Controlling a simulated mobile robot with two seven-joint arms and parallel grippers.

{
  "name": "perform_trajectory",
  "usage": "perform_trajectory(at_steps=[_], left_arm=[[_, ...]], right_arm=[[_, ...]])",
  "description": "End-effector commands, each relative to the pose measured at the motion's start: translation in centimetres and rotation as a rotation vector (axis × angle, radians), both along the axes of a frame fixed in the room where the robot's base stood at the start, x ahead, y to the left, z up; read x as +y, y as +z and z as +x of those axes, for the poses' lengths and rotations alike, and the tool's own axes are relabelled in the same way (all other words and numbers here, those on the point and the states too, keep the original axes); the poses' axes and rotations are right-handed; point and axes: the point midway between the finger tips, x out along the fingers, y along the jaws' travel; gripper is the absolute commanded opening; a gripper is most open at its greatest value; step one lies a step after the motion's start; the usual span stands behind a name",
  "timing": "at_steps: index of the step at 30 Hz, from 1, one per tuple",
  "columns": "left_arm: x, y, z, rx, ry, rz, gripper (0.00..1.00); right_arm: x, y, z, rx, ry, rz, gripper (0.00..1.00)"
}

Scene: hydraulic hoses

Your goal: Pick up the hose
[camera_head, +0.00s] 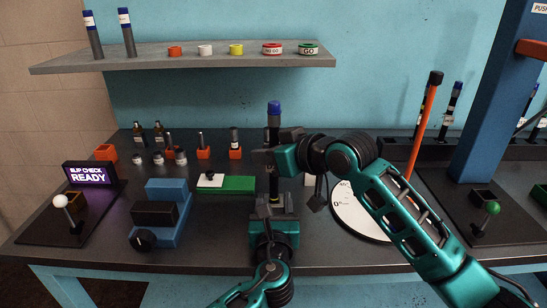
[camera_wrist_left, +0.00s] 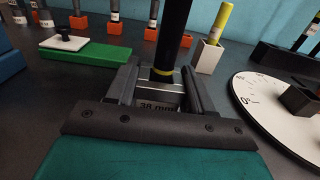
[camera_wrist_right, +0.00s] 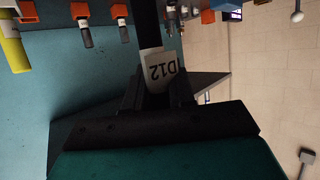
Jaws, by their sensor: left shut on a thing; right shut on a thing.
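A black hose (camera_head: 274,122) with a blue cap stands upright above the middle of the bench. My left gripper (camera_head: 272,208) is shut on its lower part. In the left wrist view the left gripper (camera_wrist_left: 160,92) holds a metal fitting (camera_wrist_left: 158,98) marked "38 mm", with a yellow band above it. My right gripper (camera_head: 275,152) is shut on the hose higher up, below the blue cap. In the right wrist view the right gripper (camera_wrist_right: 155,85) closes around the hose at a white label (camera_wrist_right: 158,68) reading "D12". The hose's middle is partly hidden by the grippers.
A green block (camera_head: 238,184) and a blue fixture (camera_head: 165,212) stand left of the hose. A white dial (camera_head: 350,215) lies to the right, partly behind my right arm. Several small fittings in orange holders (camera_head: 204,153) line the back. A grey shelf (camera_head: 140,62) hangs above.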

Motion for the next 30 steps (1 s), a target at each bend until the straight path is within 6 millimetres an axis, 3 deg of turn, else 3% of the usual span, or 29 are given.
perform_trajectory(at_steps=[7,15,21,30], left_arm=[[0.0,0.0,0.0,0.001,0.001,0.0,0.2],[0.0,-0.1,0.0,0.001,0.001,0.0,0.2],[0.0,-0.1,0.0,0.001,0.001,0.001,0.2],[0.0,-0.1,0.0,0.002,0.001,0.0,0.2]], right_arm=[[0.0,1.2,0.1,-0.006,0.0,0.003,0.0],[0.0,6.5,0.0,-0.008,0.001,0.001,0.0],[0.0,9.4,0.0,-0.006,0.0,0.001,0.0],[0.0,10.2,0.0,-0.003,0.0,0.001,0.0]])
